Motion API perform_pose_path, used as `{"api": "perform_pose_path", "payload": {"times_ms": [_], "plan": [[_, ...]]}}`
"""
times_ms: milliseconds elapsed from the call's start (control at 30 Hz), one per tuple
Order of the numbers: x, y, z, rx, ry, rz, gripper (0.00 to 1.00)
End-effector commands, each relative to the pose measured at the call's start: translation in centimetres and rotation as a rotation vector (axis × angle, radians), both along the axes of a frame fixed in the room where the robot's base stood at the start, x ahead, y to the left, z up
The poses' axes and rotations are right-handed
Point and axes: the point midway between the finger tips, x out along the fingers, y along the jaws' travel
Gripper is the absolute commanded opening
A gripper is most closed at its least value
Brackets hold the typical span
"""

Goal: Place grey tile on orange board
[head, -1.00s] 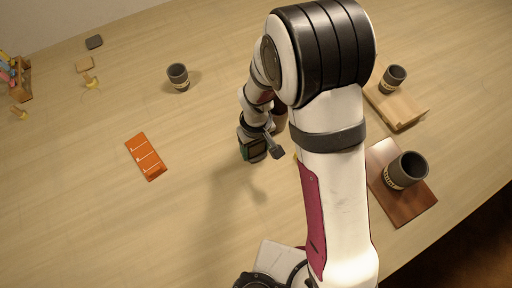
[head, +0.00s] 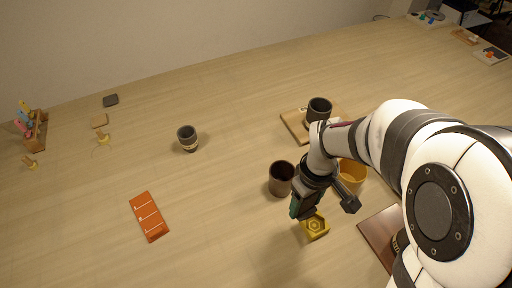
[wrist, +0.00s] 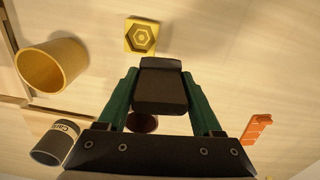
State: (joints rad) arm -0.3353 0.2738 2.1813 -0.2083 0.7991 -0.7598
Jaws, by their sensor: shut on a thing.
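The orange board (head: 149,216), crossed by thin white lines, lies flat and bare at the left of the head view. Its edge also shows at the right of the wrist view (wrist: 256,128). My gripper (head: 298,207) is well to the right of it, beside a yellow block. In the wrist view its green fingers (wrist: 160,88) are shut on a dark grey tile (wrist: 161,92) with rounded corners. The head view hardly shows this held tile. Another small dark grey tile (head: 110,100) lies on the table at the back left.
The yellow block (head: 315,226) with a hexagon, a brown cup (head: 281,180) and an ochre cup (head: 352,177) stand close to my gripper. A grey cup (head: 188,140) stands behind the orange board. Another grey cup (head: 319,110) stands on a tan board. Table between gripper and orange board is clear.

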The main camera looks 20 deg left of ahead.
Motion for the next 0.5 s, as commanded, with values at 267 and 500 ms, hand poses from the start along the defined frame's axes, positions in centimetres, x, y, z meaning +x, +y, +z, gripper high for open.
{"api": "perform_pose_path", "payload": {"times_ms": [267,500], "plan": [[0.0,11.1,1.2,-0.001,-0.001,0.600,0.05],[-4.5,22.4,2.5,0.000,-0.002,1.207,0.05]]}}
